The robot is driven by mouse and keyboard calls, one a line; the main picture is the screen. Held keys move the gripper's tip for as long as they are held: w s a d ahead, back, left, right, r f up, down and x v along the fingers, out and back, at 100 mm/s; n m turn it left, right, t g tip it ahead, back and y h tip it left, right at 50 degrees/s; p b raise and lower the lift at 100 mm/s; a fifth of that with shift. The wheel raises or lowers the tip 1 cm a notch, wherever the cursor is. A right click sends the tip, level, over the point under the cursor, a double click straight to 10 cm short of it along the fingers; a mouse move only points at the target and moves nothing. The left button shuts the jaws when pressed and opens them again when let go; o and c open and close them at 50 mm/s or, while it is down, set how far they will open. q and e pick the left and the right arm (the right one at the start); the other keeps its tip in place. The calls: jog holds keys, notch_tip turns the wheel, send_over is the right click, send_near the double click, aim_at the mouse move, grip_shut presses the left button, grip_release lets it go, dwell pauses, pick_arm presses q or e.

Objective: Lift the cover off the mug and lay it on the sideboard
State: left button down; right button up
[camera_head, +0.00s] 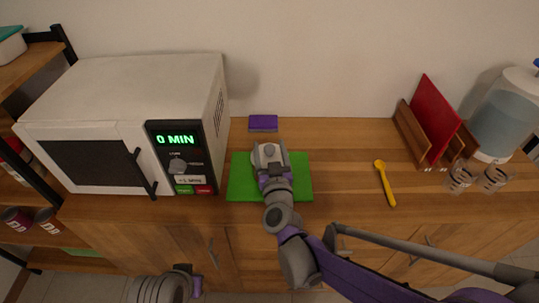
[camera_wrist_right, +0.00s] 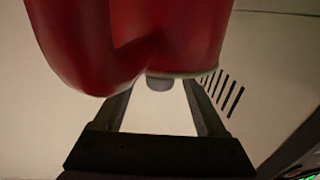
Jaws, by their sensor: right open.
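A red mug (camera_wrist_right: 190,35) with its handle to the left fills the top of the right wrist view. A pale rim shows at its covered end, with a short grey knob (camera_wrist_right: 160,83) standing out from it; this looks like the cover. My right gripper (camera_wrist_right: 160,88) is open, its two fingers apart on either side of the knob, with no visible grip on it. In the head view, my right gripper (camera_head: 268,152) is over the green mat (camera_head: 240,182) and hides the mug. My left gripper's fingers are not visible.
On the wooden sideboard (camera_head: 345,150), a white microwave (camera_head: 130,95) stands left and a purple block (camera_head: 263,122) lies behind the mat. A yellow spoon (camera_head: 385,184), a rack with a red board (camera_head: 432,120), glasses (camera_head: 459,178) and a water dispenser (camera_head: 500,120) are right. The board between mat and spoon is clear.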

jog(key=shift+w, duration=0.4)
jog(key=shift+s, duration=0.1)
grip_shut()
